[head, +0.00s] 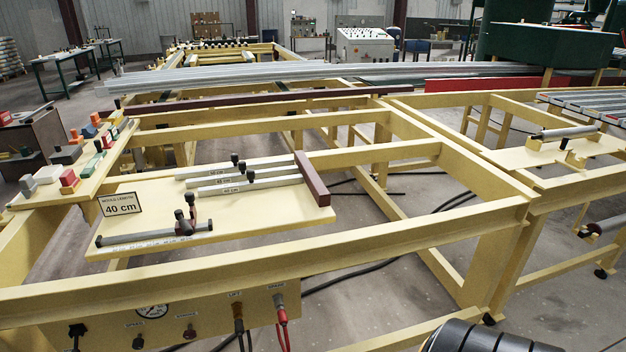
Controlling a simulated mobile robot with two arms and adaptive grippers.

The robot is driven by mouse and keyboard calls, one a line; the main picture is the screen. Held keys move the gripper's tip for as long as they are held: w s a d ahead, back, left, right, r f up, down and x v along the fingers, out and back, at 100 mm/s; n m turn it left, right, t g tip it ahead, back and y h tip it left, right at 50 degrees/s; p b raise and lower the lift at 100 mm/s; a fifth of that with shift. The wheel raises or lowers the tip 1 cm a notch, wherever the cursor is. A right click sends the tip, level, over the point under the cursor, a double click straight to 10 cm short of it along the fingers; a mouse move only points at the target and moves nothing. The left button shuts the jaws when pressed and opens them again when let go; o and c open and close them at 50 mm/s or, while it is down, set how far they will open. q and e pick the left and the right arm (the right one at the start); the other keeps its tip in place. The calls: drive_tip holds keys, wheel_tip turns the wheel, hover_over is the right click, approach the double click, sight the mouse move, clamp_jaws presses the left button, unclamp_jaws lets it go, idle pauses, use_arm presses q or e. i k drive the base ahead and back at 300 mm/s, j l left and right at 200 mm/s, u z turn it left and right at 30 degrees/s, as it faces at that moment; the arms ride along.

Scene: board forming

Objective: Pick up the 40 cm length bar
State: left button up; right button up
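Three silver length bars lie side by side on a pale yellow board (290,217), left of a dark red block (312,180). They are the back bar (205,171), the middle bar (210,182) and the front bar (275,183). Each has a dark knob standing on it. Small labels sit on the bars, but I cannot read surely which says 40 cm. A sign (121,204) at the board's left reads "40 cm". A separate graduated bar (130,239) with dark clamps lies along the board's front.
A yellow frame beam (330,248) runs in front of the board, above a control panel (200,318) with a gauge. Colored blocks (70,180) stand on a ledge at left. Long metal profiles (300,73) lie behind. Open gaps surround the board.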

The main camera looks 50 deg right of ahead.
sight(252, 185)
drive_tip(key=z, duration=1.25)
drive_tip(key=i+l, duration=0.25)
drive_tip(key=i, duration=0.2)
